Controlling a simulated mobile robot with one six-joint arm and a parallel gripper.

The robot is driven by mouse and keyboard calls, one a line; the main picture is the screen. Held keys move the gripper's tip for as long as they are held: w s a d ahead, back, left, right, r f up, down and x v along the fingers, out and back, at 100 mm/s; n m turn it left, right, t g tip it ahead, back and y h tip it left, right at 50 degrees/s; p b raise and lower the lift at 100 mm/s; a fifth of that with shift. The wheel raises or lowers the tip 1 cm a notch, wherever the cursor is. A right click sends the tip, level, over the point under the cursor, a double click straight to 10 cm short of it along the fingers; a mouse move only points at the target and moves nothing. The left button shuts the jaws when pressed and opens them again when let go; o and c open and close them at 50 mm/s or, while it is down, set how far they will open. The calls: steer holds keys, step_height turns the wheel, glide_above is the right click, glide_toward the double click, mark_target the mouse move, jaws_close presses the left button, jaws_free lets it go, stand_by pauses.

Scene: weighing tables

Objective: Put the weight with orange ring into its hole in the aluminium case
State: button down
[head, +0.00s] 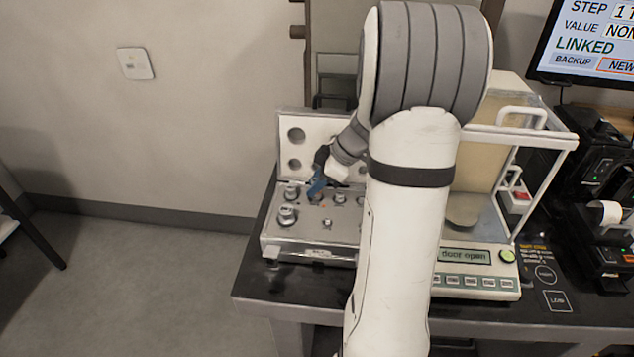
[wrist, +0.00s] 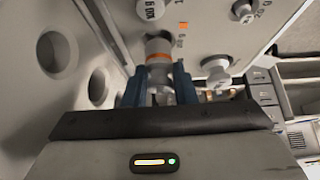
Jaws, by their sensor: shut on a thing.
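My gripper (wrist: 160,85) has blue fingers and is shut on the weight with orange ring (wrist: 158,62), a metal weight with an orange band. In the wrist view the weight is over the panel of the aluminium case (wrist: 205,45), close to a printed gram label and a small orange square (wrist: 183,26). Whether its lower end is in a hole is hidden. In the head view my gripper (head: 316,186) is low over the case (head: 275,240), which stands open on the table, and the held weight cannot be made out.
Other metal weights (head: 288,215) stand in the case close around my gripper. The raised lid (head: 312,125) with round recesses is just behind. A balance (head: 470,258) reading "door open" stands right of the case, partly behind my arm. Black devices (head: 600,220) are farther right.

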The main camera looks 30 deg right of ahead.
steer(key=shift+f+b, duration=1.05)
steer(key=shift+b, duration=0.1)
steer(key=c, duration=1.1)
jaws_free()
steer(key=v, duration=0.8)
steer(key=s+a+r+m+h+p, duration=0.2)
steer(key=s+a+m, duration=0.3)
steer(key=s+a, duration=0.3)
steer(key=s+a+r+m+g+h+p, duration=0.1)
steer(key=s+a+r+m+h+p, duration=0.1)
steer(key=s+a+m, duration=0.4)
steer(key=s+a+h, duration=0.1)
steer(key=s+a, duration=0.1)
steer(key=a, duration=0.1)
steer(key=shift+s+a, duration=0.3)
steer(key=shift+s, duration=0.05)
